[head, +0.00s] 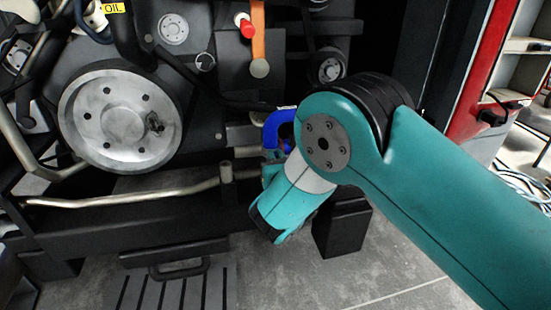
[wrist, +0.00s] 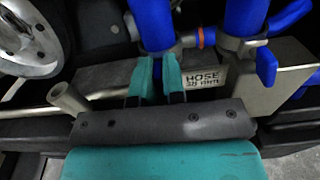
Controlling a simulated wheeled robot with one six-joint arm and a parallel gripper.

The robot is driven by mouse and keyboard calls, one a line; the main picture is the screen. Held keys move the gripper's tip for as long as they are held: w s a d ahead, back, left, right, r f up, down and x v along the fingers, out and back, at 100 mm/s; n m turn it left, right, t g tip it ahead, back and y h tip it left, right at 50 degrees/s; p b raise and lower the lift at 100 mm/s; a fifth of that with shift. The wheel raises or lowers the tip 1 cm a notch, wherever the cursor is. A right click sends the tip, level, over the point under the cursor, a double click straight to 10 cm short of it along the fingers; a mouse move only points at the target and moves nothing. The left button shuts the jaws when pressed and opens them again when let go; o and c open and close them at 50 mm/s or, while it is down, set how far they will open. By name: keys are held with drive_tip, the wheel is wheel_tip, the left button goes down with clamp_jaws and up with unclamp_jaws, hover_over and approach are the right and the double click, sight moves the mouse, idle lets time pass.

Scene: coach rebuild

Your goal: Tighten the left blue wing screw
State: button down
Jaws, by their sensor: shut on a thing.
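In the wrist view the two teal fingers of my gripper (wrist: 158,72) reach up to the clamp under the left blue hose (wrist: 152,22). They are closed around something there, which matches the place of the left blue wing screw. The screw itself is mostly hidden between the fingers. The right blue wing screw (wrist: 266,66) stands free on the clamp of the right blue hose (wrist: 243,18). In the head view my arm covers the fingertips and the screws. A blue hose (head: 277,126) shows just left of my arm's joint.
A metal bracket with a HOSE label (wrist: 206,79) lies just right of my fingers. A pipe stub (wrist: 68,98) rises at the left. In the head view a large pulley (head: 95,120) is at the left, and a red-framed shelf (head: 480,65) stands at the right.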

drive_tip(key=m, duration=0.4)
drive_tip(key=shift+d+b, duration=0.1)
drive_tip(key=shift+b, duration=0.3)
drive_tip(key=m+b, duration=0.1)
drive_tip(key=m, duration=0.3)
drive_tip(key=shift+f, duration=0.15)
drive_tip(key=m+b, duration=0.2)
drive_tip(key=m, duration=0.2)
drive_tip(key=shift+f+m+b, duration=0.1)
drive_tip(key=shift+m+b, duration=0.2)
drive_tip(key=shift+b, duration=0.05)
drive_tip(key=m+b, duration=0.2)
drive_tip(key=m, duration=0.1)
drive_tip(key=shift+d+m, duration=0.1)
drive_tip(key=shift+m, duration=0.2)
drive_tip(key=m+b, duration=0.4)
drive_tip(key=shift+f+m, duration=0.2)
drive_tip(key=shift+m, duration=0.1)
drive_tip(key=m+b, duration=0.4)
drive_tip(key=shift+f, duration=0.1)
drive_tip(key=m+b, duration=0.4)
drive_tip(key=shift+m+b, duration=0.3)
drive_tip(key=shift+m, duration=0.1)
drive_tip(key=shift+m+b, duration=1.1)
drive_tip(key=shift+m, duration=0.1)
